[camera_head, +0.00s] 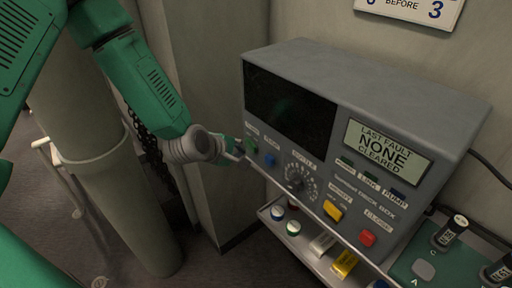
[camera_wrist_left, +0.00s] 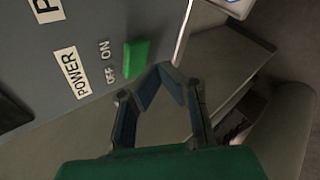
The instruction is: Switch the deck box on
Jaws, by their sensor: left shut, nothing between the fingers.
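The deck box (camera_head: 309,54) is a grey sloped console with a dark screen (camera_head: 288,103). Its green power switch (camera_head: 251,147) sits at the left end of the lower panel. In the left wrist view the green switch (camera_wrist_left: 136,57) lies beside the ON and OFF marks and the POWER label (camera_wrist_left: 72,73). My left gripper (camera_head: 239,152) is at the box's left front corner, shut and empty. In the left wrist view its fingertips (camera_wrist_left: 167,70) are just beside the switch; I cannot tell if they touch it. My right gripper is not in view.
The panel also has a blue knob (camera_head: 270,160), a dial (camera_head: 297,184), a yellow button (camera_head: 332,210) and a red button (camera_head: 368,238). A small display (camera_head: 387,151) reads "LAST FAULT NONE CLEARED". A shelf with small items is below. A thick post (camera_head: 97,190) stands left.

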